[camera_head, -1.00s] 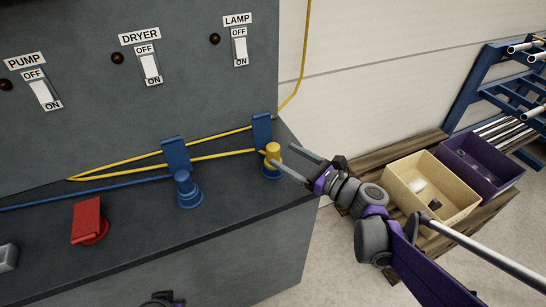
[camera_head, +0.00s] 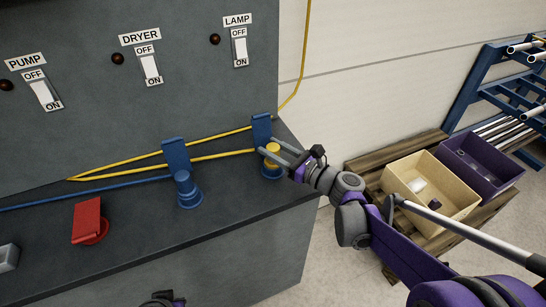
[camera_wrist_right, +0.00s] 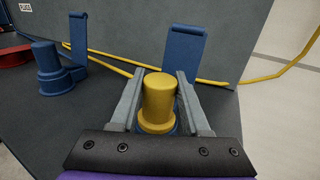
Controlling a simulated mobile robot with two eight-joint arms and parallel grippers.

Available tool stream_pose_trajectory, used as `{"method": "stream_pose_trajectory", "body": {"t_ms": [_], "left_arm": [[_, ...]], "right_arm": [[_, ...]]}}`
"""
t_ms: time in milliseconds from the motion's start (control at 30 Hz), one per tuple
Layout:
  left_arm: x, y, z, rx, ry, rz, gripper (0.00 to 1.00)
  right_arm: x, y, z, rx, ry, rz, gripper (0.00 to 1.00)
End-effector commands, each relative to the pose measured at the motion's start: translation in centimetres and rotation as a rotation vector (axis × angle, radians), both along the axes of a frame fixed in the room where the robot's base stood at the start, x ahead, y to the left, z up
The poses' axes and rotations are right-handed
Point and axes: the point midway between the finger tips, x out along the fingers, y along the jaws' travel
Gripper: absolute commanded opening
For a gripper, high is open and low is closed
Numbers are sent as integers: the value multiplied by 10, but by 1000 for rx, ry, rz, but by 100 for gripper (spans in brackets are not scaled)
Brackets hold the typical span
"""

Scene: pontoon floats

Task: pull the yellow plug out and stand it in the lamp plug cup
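The yellow plug (camera_head: 272,150) stands upright in a blue round socket (camera_head: 271,172) on the dark bench top, below the LAMP switch. In the right wrist view the plug (camera_wrist_right: 158,100) is between the fingers of my right gripper (camera_wrist_right: 160,95). The fingers are open, one on each side, with narrow gaps to the plug. In the head view my right gripper (camera_head: 278,152) reaches the plug from the right. A small part of my left gripper (camera_head: 165,300) shows at the bottom edge; its fingers cannot be made out. I cannot pick out a separate lamp plug cup.
A raised blue flap (camera_head: 262,130) stands behind the yellow plug, with a yellow cable near it. A blue plug (camera_head: 184,185) in its socket is to the left. A red cover (camera_head: 87,220) is further left. A tan bin (camera_head: 440,212) and purple bin (camera_head: 490,170) stand right.

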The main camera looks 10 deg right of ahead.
Motion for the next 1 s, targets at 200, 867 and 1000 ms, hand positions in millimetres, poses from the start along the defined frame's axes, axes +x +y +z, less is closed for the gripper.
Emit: {"method": "stream_pose_trajectory", "body": {"t_ms": [200,867,1000], "left_arm": [[0,0,0,0,0,0,0],[1,0,10,0,-3,0,0],[2,0,13,0,-4,0,0]], "right_arm": [[0,0,0,0,0,0,0],[0,0,62,0,0,0,0],[0,0,85,0,0,0,0]]}}
